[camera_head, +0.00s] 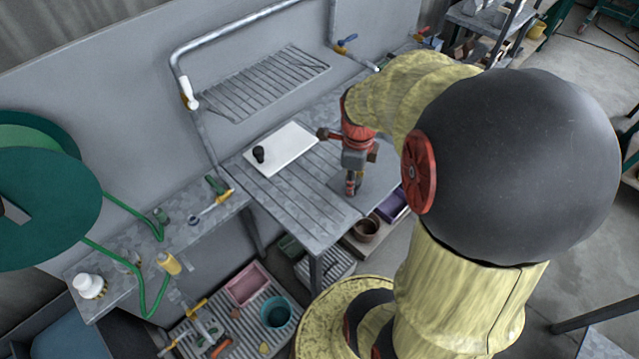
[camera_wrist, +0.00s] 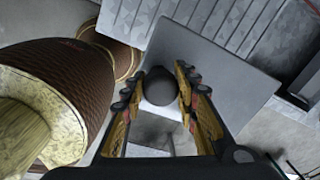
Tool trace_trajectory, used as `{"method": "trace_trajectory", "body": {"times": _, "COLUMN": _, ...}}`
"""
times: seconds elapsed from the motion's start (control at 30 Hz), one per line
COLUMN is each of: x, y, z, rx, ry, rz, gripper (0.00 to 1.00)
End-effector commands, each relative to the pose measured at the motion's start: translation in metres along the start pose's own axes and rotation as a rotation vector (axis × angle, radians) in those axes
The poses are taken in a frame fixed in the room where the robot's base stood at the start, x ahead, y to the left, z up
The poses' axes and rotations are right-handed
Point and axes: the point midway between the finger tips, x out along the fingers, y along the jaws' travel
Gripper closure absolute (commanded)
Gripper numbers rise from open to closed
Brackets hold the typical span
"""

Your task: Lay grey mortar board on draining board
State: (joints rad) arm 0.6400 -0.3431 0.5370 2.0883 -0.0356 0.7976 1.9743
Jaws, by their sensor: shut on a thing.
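The grey mortar board (camera_head: 376,184) is a flat plain plate with a dark round knob (camera_wrist: 160,86). My gripper (camera_head: 352,186) is shut on that knob; in the wrist view, its fingers (camera_wrist: 158,100) stand on both sides of it. The plate (camera_wrist: 222,82) spreads out under the fingers. The ribbed metal draining board (camera_head: 300,192) lies to the left of my gripper in the head view and across the top of the wrist view (camera_wrist: 245,30). The grey board overlaps its right part in the head view. I cannot tell whether the two touch.
A white board (camera_head: 292,146) with a black knob lies on the draining board's left part. A wire rack (camera_head: 265,82) hangs on the wall behind. A brown pot (camera_head: 366,230) and a purple crate (camera_head: 393,206) stand below the right edge. The draining board's front middle is bare.

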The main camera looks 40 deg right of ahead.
Motion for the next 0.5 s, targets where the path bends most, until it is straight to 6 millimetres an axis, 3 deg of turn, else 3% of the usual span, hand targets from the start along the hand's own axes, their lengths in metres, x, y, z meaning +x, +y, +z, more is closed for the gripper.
{"method": "trace_trajectory", "body": {"times": 0.17, "x": 0.011, "y": -0.001, "z": 0.008, "rx": -0.002, "ry": -0.001, "rz": -0.001, "gripper": 1.0}}
{"method": "trace_trajectory", "body": {"times": 0.5, "x": 0.044, "y": -0.006, "z": 0.078, "rx": -0.006, "ry": 0.0, "rz": 0.001, "gripper": 1.0}}
